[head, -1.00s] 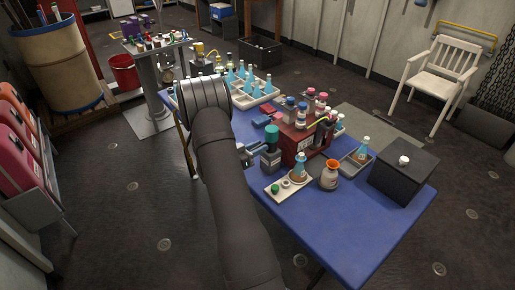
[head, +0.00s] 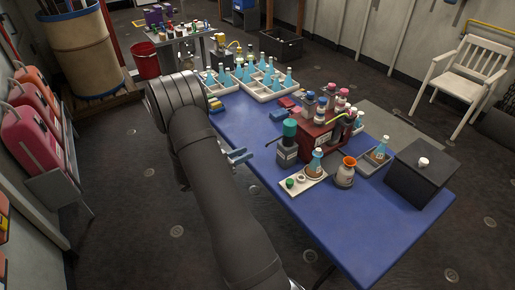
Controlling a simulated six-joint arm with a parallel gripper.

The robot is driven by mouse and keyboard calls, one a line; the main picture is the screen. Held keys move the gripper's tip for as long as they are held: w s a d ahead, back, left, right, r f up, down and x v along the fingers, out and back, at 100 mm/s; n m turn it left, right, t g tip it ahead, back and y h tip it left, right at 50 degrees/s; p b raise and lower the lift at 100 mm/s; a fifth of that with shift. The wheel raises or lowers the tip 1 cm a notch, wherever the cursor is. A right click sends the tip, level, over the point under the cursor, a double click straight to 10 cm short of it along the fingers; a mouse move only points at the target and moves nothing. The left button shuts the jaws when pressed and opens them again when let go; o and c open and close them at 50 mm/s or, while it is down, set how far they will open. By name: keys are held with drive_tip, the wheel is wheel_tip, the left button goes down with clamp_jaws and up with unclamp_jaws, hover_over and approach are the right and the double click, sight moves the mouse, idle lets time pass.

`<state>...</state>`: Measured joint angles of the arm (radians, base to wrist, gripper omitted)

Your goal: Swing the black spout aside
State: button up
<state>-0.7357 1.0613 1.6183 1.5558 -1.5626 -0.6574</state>
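A grey bottle (head: 288,152) with a pale label and a green pump top (head: 289,128) stands on the blue table, left of the white tray. A thin black spout (head: 272,142) sticks out from its top towards the left, on my gripper's side. My gripper (head: 245,156) shows pale blue-grey fingers beside my dark arm, left of the bottle. The fingers appear parted and empty, with clear table between them and the bottle. My arm hides the gripper's body.
The white tray (head: 313,180) right of the bottle holds a flask and small caps. A brown-orange jar (head: 346,172), a red rack (head: 318,138) of bottles and a black box (head: 422,174) stand further right. The front of the blue table (head: 345,225) is clear.

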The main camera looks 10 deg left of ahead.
sight(276, 139)
drive_tip(key=v, duration=0.3)
drive_tip(key=shift+s+a, duration=0.2)
drive_tip(key=x, duration=1.7)
drive_tip(key=shift+w+d, duration=0.1)
drive_tip(key=shift+w, duration=0.1)
drive_tip(key=v, duration=1.7)
drive_tip(key=x, duration=1.6)
drive_tip(key=shift+w+d, duration=0.25)
drive_tip(key=shift+d, duration=0.1)
drive_tip(key=shift+d+t, duration=0.2)
drive_tip(key=shift+t, duration=0.1)
drive_tip(key=shift+s+d+n+t+y, duration=0.15)
drive_tip(key=shift+n+t+y, duration=0.25)
drive_tip(key=shift+n+y, duration=0.25)
